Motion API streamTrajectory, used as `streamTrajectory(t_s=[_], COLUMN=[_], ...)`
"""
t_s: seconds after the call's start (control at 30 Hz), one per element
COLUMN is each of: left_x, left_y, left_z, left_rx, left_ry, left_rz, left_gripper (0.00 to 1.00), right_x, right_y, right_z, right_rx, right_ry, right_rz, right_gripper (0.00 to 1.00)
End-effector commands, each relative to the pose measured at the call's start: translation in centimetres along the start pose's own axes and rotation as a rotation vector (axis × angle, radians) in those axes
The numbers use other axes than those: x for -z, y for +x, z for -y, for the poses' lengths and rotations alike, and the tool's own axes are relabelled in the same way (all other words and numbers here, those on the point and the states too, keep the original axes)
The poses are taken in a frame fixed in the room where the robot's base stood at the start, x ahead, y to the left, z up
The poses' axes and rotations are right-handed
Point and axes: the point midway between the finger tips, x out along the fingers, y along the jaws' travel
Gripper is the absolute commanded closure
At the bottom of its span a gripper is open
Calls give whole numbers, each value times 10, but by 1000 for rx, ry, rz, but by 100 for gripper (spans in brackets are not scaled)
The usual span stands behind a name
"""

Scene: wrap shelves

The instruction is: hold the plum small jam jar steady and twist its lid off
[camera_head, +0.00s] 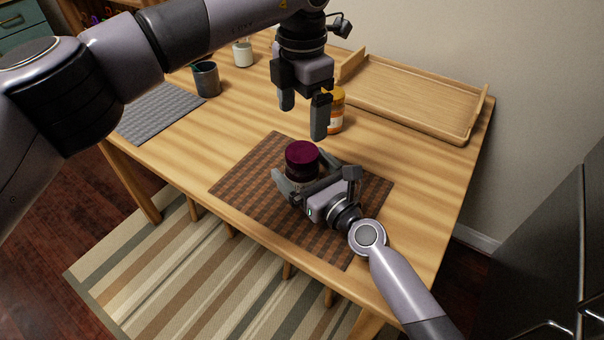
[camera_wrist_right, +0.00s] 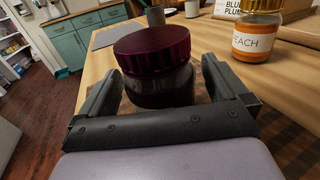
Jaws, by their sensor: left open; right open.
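The plum small jam jar stands upright on the brown woven mat (camera_head: 245,188), with its dark purple lid (camera_head: 302,154) on top. In the right wrist view the lid (camera_wrist_right: 152,47) sits on the dark jar body (camera_wrist_right: 160,88). My right gripper (camera_head: 297,180) is open, with a finger on either side of the jar body, below the lid. In the right wrist view its fingers appear apart from the glass. My left gripper (camera_head: 302,116) is open and empty, pointing down above and behind the jar, apart from the lid. The lower front of the jar is hidden by my right gripper.
A peach jar (camera_head: 335,118) stands behind, partly hidden by my left gripper; its label shows in the right wrist view (camera_wrist_right: 254,43). A wooden tray (camera_head: 418,98) lies at the back right. A dark mug (camera_head: 206,80), a white cup (camera_head: 243,54) and a grey mat (camera_head: 160,113) are at left.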

Motion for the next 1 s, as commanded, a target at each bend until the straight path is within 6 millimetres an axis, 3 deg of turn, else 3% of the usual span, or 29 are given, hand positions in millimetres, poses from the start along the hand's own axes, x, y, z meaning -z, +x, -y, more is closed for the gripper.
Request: streamTrajectory(t_s=[0.2, 0.5, 0.73, 1.0], left_x=[0, 0, 0, 0], left_y=[0, 0, 0, 0], left_z=[0, 0, 0, 0], left_rx=[0, 0, 1, 1], left_ry=[0, 1, 118, 518], left_rz=[0, 0, 0, 0], left_gripper=[9, 9, 9, 9], right_x=[0, 0, 0, 0], right_y=[0, 0, 0, 0], right_z=[0, 0, 0, 0], right_rx=[0, 0, 0, 0], right_ry=[0, 0, 0, -1], right_rz=[0, 0, 0, 0], right_gripper=[0, 98, 100, 100])
